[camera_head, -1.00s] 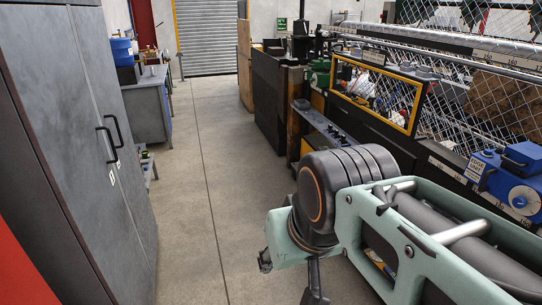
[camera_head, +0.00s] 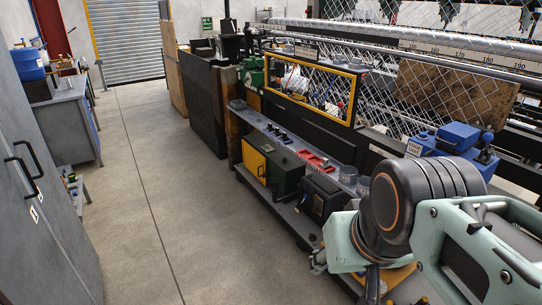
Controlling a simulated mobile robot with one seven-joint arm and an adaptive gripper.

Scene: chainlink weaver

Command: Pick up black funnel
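I cannot pick out a black funnel for certain in the head view; the items on the bench and shelf are small. My arm fills the lower right corner, with its dark round joint and pale green links. Dark parts at the bottom edge may belong to my gripper (camera_head: 345,274), but they are partly hidden and cut off by the frame. Whether it is open or shut does not show.
A blue machine (camera_head: 457,137) and chain-link mesh (camera_head: 375,100) stand right. Grey cabinets (camera_head: 40,215) stand left. The concrete floor (camera_head: 150,190) between is clear.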

